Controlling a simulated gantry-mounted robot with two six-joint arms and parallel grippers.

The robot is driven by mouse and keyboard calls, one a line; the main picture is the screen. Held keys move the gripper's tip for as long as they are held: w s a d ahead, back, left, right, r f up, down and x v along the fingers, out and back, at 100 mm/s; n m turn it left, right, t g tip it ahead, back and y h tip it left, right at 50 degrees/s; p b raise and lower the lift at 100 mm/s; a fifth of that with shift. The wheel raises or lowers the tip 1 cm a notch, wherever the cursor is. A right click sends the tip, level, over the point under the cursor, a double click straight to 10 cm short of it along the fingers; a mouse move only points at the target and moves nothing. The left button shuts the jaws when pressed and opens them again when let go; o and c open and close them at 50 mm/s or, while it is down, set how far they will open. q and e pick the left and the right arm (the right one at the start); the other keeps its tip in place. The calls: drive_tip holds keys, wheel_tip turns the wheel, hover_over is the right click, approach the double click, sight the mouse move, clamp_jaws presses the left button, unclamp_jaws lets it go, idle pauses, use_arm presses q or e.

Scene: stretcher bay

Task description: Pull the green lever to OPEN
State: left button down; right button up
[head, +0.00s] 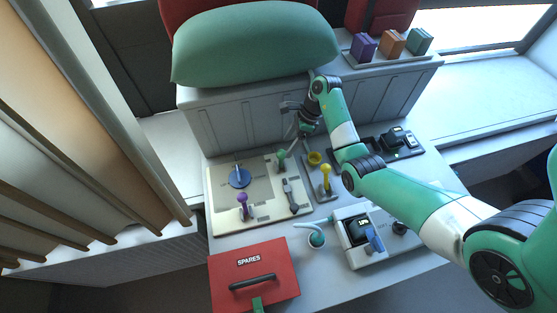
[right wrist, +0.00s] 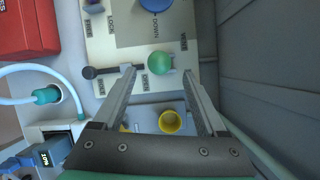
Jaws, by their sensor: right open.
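The green lever (head: 281,155) with a round knob stands at the far right part of the pale lever panel (head: 222,213). Its green knob (right wrist: 160,62) shows from above in the right wrist view, between the tips of my right gripper (right wrist: 160,73) or just past them. My right gripper (head: 298,130) is open, with a finger on each side of the knob's line and no clear contact. In the head view it is by the lever, on its far right side. My left gripper is not in view.
A purple lever (head: 242,200), a blue knob (head: 239,177) and a dark grey lever (head: 291,195) share the panel. A yellow lever (head: 326,174) and yellow cup (head: 315,158) are to its right. A red SPARES box (head: 230,267) is in front. The grey cabinet (head: 235,125) rises behind.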

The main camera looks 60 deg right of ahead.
sight(281, 159)
drive_tip(key=b+x, duration=0.2)
drive_tip(key=x, duration=0.7)
drive_tip(key=shift+a+f, duration=0.15)
drive_tip(key=shift+f, duration=0.1)
clamp_jaws()
drive_tip(key=shift+r, duration=0.1)
idle(0.8)
